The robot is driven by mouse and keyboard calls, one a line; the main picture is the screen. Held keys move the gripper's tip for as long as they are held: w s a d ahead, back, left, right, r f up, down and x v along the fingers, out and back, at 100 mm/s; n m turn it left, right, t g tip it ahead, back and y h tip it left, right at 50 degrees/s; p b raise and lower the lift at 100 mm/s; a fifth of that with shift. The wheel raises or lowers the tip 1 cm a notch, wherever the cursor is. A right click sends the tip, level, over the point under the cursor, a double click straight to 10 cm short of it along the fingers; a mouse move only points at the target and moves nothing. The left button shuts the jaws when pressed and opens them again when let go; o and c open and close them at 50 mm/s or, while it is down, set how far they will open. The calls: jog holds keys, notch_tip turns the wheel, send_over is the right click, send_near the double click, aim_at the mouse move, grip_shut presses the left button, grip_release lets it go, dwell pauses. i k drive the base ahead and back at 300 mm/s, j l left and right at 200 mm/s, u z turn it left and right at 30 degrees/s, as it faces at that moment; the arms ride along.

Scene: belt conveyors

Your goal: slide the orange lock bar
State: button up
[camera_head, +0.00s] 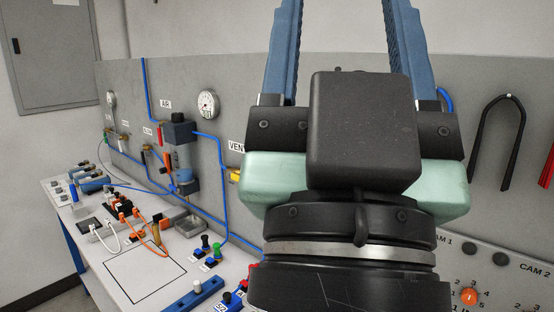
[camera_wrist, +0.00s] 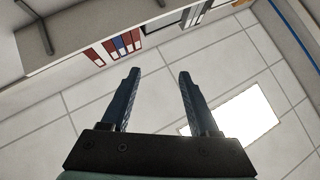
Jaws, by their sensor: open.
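My gripper (camera_head: 345,30) fills the middle and right of the head view, with its two blue fingers pointing up and spread apart. The fingertips are cut off by the top edge there. In the wrist view my gripper (camera_wrist: 160,73) is open, with nothing between its fingers. I cannot make out an orange lock bar for sure in either view. A small yellow-orange part (camera_head: 233,175) shows by the VENT label, partly hidden behind my gripper. The wall panel behind my gripper is also hidden.
A white bench (camera_head: 140,262) with orange and white cables and small valves runs along the grey panel (camera_head: 225,85). A gauge (camera_head: 208,104) and blue air tubes are on it. An orange knob (camera_head: 469,296) sits lower right. The wrist view shows a bright panel (camera_wrist: 250,115) among pale tiles.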

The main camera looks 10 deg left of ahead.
aim_at(166, 169)
jog(key=i+j, duration=0.25)
jog(key=j, duration=0.25)
jog(key=i+j+z, duration=0.1)
jog(key=j, duration=0.35)
jog(key=i+j, duration=0.3)
jog(key=j, duration=0.2)
jog(key=i+j+z, duration=0.15)
jog(key=j, duration=0.35)
jog(key=i+j, duration=0.25)
jog(key=j, duration=0.3)
jog(key=i+j+z, duration=0.1)
jog(key=j, duration=0.4)
jog(key=i+j, duration=0.25)
jog(key=j, duration=0.3)
jog(key=i+j+z, duration=0.1)
jog(key=j, duration=0.45)
jog(key=i, duration=0.1)
